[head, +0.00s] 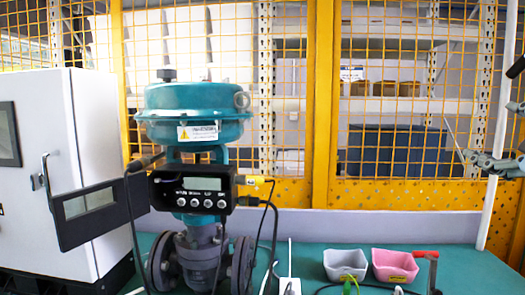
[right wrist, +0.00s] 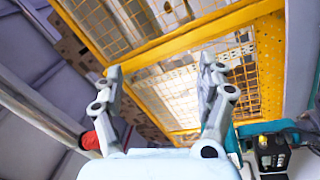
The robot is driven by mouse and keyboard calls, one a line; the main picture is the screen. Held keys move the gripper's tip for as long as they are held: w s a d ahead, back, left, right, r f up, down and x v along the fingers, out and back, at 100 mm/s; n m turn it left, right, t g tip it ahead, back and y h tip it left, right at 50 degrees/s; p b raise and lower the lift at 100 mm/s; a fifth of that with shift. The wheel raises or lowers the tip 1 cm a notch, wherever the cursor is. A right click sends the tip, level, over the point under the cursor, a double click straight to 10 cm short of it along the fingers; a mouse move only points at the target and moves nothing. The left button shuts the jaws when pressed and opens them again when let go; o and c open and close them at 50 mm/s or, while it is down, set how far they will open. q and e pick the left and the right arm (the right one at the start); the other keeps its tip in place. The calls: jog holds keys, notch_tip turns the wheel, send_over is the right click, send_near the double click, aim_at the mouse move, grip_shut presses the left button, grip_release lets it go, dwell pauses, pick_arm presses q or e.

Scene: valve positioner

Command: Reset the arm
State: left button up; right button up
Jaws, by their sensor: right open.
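My right gripper (head: 476,163) is at the far right edge of the head view, raised above the table and well away from the valve. In the right wrist view its two fingers (right wrist: 160,66) stand wide apart with nothing between them. The valve positioner (head: 178,201) is a black box with a small screen and a row of buttons, and its cover (head: 66,232) hangs open to the left. It is mounted under a teal actuator (head: 195,98) on a grey flanged valve. The black box also shows at the lower right of the right wrist view (right wrist: 266,158). My left gripper is not in view.
A grey bin (head: 345,262) and a pink bin (head: 394,263) stand on the green table (head: 470,275), with a red-handled tool (head: 425,254) beside them. Cables run around the valve. A white cabinet (head: 40,215) stands left. A yellow mesh fence (head: 322,120) closes the back.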

jog(key=s+f+m+g+h, duration=0.1)
jog(key=s+f+m+g, duration=0.2)
jog(key=f, duration=0.4)
jog(key=s+f+m+g+h, duration=0.1)
jog(key=s+f+m+g, duration=0.15)
jog(key=f, duration=0.45)
jog(key=s+a+f+m+g+y, duration=0.2)
jog(key=s+a+f+g, duration=0.3)
jog(key=s+f, duration=0.5)
jog(key=s+a+f+m+g+y, duration=0.25)
jog(key=s+a+f+g, duration=0.35)
jog(key=s+f, duration=0.45)
jog(key=s+d+f+b, duration=0.2)
jog(key=f, duration=1.3)
jog(key=s+d+f+b, duration=0.1)
jog(key=f+b, duration=0.2)
jog(key=f, duration=1.1)
pick_arm(q)
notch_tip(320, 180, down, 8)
jog(key=b, duration=0.3)
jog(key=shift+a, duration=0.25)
pick_arm(e)
jog(key=s+d+f+g, duration=0.1)
jog(key=s+f+g, duration=0.1)
jog(key=s+f, duration=1.6)
jog(key=shift+s+f, duration=0.25)
jog(key=shift+f, duration=0.55)
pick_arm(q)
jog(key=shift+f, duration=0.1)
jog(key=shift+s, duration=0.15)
